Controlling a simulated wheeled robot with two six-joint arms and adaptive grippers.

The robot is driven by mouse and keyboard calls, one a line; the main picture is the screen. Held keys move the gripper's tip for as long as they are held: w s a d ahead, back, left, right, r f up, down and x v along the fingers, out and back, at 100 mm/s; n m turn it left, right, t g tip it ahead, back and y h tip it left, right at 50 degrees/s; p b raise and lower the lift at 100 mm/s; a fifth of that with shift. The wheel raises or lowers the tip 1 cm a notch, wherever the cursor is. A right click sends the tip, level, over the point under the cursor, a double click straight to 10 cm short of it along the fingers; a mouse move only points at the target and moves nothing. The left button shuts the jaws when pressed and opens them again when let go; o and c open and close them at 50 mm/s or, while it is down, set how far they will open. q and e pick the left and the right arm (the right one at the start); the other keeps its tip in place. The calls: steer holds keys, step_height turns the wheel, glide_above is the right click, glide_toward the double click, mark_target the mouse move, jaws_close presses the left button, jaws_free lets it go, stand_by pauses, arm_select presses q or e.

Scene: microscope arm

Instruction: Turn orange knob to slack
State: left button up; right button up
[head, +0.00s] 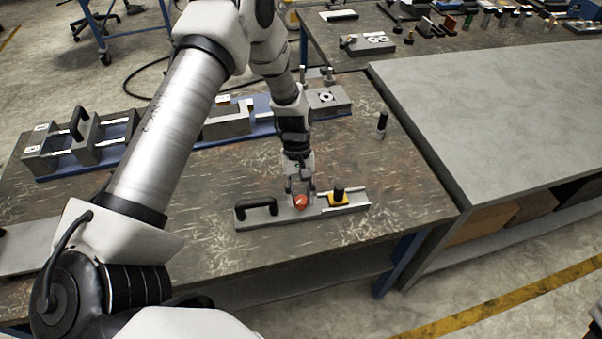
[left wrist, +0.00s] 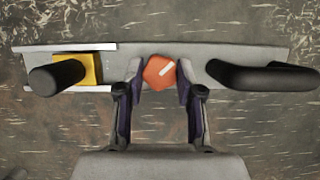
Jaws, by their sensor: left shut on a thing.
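The orange knob (head: 301,202) sits on a grey metal fixture bar (head: 330,209) on the worn workbench. In the left wrist view the knob (left wrist: 159,72) is faceted, with a white mark line slanting up to the right. My left gripper (head: 301,190) comes down from above with its fingers on either side of the knob. In the left wrist view the gripper (left wrist: 159,80) is shut on the knob. My right gripper is not in view.
The bar carries a black handle (head: 258,209) and a yellow block (head: 337,198) with a black post (head: 339,189). A blue-based fixture (head: 60,165) lies behind. A black peg (head: 382,122) stands at the back right. A grey table (head: 490,110) adjoins the bench.

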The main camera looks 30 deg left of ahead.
arm_select(q)
steer(key=n, duration=0.2)
steer(key=n+t+h+p, duration=0.1)
steer(key=n, duration=0.1)
steer(key=shift+s+n+t, duration=0.15)
steer(key=shift+n+t, duration=0.45)
steer(key=shift+n, duration=0.5)
steer(key=shift+n+t+b, duration=0.3)
steer(key=shift+n+t, duration=0.3)
steer(key=shift+n, duration=0.9)
steer(key=o, duration=1.2)
steer(key=shift+c, duration=0.2)
steer(key=shift+r, duration=0.1)
steer(key=v, duration=1.2)
steer(key=shift+a, duration=0.2)
